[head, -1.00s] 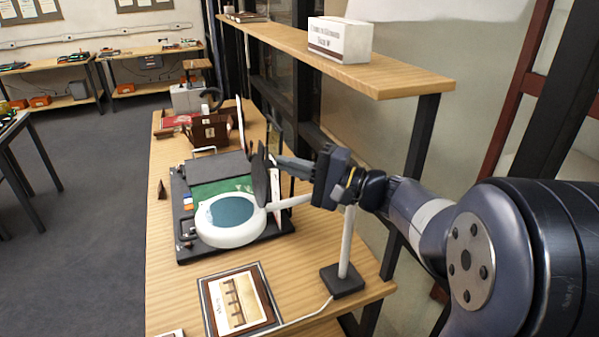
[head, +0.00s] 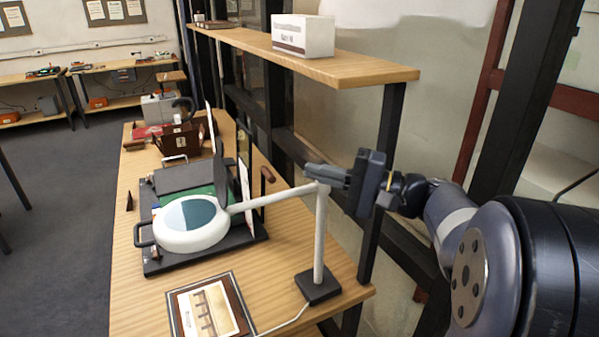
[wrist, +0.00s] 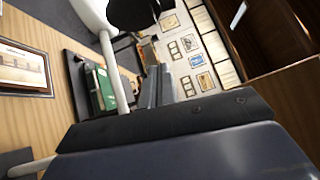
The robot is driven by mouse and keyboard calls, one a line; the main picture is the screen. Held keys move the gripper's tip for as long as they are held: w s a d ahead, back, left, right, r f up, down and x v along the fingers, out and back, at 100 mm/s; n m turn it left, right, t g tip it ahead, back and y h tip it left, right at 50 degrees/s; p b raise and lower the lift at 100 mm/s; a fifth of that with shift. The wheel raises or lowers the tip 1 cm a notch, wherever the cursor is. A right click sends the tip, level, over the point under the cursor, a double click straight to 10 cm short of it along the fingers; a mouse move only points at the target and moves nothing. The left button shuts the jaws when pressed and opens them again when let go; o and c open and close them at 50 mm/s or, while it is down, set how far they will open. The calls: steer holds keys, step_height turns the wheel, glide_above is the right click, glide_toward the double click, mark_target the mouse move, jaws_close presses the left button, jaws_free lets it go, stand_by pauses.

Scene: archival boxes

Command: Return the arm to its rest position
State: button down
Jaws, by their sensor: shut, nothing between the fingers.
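My gripper (head: 318,172) is shut and empty. In the head view it is raised above the right side of the workbench (head: 335,262), close to the upper arm of the white magnifier lamp (head: 192,224). I cannot tell whether it touches the lamp. My arm reaches in from the right and is held level, well above the bench top. In the wrist view my shut fingers (wrist: 155,90) point toward the far side of the room.
A wooden shelf (head: 375,76) with a white archival box (head: 303,36) runs above the bench. A black post stands right behind my gripper. A framed picture (head: 208,312) lies at the bench's front. The black tray (head: 155,263) sits under the lamp. Open floor (head: 60,225) lies at left.

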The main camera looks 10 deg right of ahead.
steer(key=shift+s+d, duration=0.25)
steer(key=shift+d, duration=0.2)
steer(key=shift+w+a, duration=0.1)
